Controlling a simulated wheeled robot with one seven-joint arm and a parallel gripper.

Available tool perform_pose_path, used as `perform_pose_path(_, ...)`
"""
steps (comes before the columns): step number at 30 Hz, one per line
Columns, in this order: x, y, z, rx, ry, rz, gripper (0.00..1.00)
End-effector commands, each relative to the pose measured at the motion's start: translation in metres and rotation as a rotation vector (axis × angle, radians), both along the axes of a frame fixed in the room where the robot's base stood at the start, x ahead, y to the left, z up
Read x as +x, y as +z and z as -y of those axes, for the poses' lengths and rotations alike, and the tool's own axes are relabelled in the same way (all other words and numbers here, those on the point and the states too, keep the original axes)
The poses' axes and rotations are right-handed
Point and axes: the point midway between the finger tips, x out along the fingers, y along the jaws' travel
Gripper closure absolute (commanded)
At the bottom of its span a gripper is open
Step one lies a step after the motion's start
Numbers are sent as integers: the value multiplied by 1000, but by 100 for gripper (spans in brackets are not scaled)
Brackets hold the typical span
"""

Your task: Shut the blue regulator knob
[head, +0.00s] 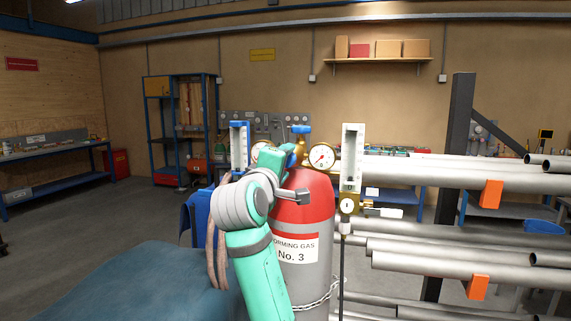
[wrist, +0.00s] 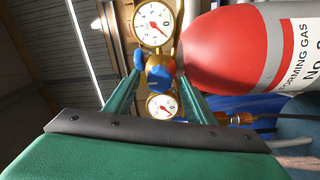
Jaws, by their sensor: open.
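The blue regulator knob (wrist: 160,76) shows in the wrist view on a brass regulator body, facing my camera. My gripper (wrist: 159,78) is open, with one green finger on each side of the knob. I cannot tell whether either finger touches it. A second blue part (wrist: 139,58) sits just left of the knob. In the head view a blue handle (head: 300,129) tops the red gas cylinder (head: 305,207), labelled No. 3. My arm covers much of the regulator there, and my fingertips are hidden.
Two round gauges, one upper (wrist: 153,22) and one lower (wrist: 162,106), flank the knob in the wrist view. A white flowmeter (head: 352,150) stands right of the cylinder, and a blue one (head: 238,146) left. Steel pipes on a rack (head: 460,110) fill the right side.

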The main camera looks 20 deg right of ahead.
Motion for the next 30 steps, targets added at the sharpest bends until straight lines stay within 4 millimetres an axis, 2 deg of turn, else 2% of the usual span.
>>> perform_pose_path(16,-74,-4,-50,-1,2,1,50)
perform_pose_path(21,-84,-5,-57,0,0,-1,50)
perform_pose_path(30,-86,-5,-57,0,-1,-2,50)
